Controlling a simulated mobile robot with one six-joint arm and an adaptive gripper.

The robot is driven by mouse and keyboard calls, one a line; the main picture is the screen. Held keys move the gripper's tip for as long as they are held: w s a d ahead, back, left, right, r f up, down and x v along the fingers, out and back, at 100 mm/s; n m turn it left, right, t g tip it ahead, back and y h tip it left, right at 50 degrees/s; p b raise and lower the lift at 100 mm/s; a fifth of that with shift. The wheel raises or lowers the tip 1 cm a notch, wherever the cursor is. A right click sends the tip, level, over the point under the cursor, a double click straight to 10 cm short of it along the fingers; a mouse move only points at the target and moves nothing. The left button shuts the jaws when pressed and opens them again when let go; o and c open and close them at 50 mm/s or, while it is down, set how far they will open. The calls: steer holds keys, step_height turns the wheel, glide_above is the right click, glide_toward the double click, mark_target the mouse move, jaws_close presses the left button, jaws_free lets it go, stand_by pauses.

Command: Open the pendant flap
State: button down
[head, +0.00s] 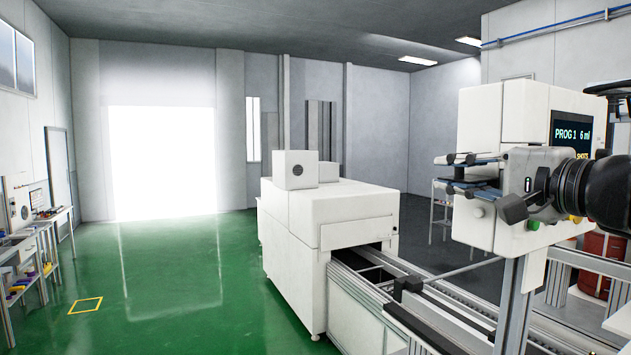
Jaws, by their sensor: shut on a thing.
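My gripper (446,174) reaches in from the right, with its dark fingers pointing left in front of the white dispensing cabinet (484,127). The cabinet has a dark screen (571,131) reading "PROG 1 6 ml", partly covered by my arm. A yellow knob (478,211) and a green button (533,225) show below the gripper. I cannot make out the pendant or its flap as separate things; my gripper and arm hide part of this area.
A conveyor (345,277) runs from the lower right into a white box-shaped machine (305,240). A thin rod and metal frame posts stand below the gripper. Workbenches line the left wall. The green floor (180,285) at left is clear, with a yellow marked square (86,305).

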steer(key=shift+s+r, duration=0.1)
steer(key=shift+r, duration=0.25)
steer(key=c, duration=1.8)
jaws_free()
steer(key=o, duration=0.3)
steer(key=shift+f, duration=0.2)
